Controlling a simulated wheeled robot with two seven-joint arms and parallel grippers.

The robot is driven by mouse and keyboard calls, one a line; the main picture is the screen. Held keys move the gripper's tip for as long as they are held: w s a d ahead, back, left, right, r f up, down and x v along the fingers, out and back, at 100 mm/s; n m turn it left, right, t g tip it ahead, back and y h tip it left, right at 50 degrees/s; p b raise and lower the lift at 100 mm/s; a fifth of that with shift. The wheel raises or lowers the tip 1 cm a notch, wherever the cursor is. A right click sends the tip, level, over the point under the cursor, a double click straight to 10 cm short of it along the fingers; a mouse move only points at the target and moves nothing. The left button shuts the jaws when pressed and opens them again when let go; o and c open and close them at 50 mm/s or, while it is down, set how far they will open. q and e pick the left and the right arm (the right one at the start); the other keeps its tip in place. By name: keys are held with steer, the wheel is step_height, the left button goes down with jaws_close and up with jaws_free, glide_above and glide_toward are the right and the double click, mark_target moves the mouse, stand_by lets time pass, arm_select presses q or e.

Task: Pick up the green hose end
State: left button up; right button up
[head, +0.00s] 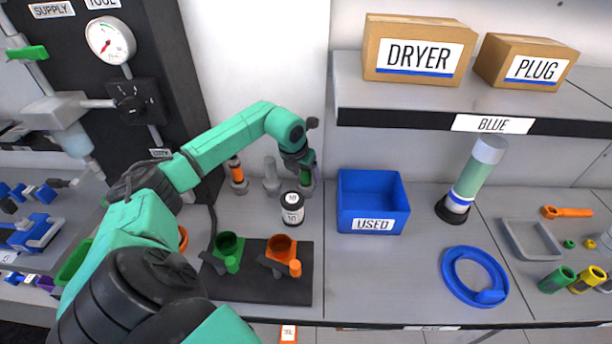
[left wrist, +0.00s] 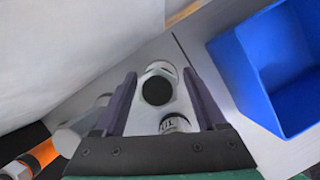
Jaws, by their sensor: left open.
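The green hose end (head: 306,175) stands by the back wall of the bench, with a green band just visible under my left gripper (head: 304,160). The gripper is over it from above and hides its top. In the left wrist view, a hose end with a pale hex top and a dark round bore (left wrist: 157,88) lies between the two fingers of my left gripper (left wrist: 158,90). Its green band does not show there. The fingers are open, one on each side; I cannot tell whether they touch it. My right gripper is not in view.
An orange-banded hose end (head: 238,176) and a grey one (head: 271,176) stand to the left. A black-and-white labelled jar (head: 292,208) stands close in front. The blue USED bin (head: 372,202) is to the right. A black mat (head: 262,290) holds green and orange cups.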

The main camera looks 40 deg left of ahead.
arm_select(q)
steer(key=shift+w+f, duration=0.2)
steer(key=shift+f, duration=0.35)
steer(key=shift+r, duration=0.1)
jaws_close()
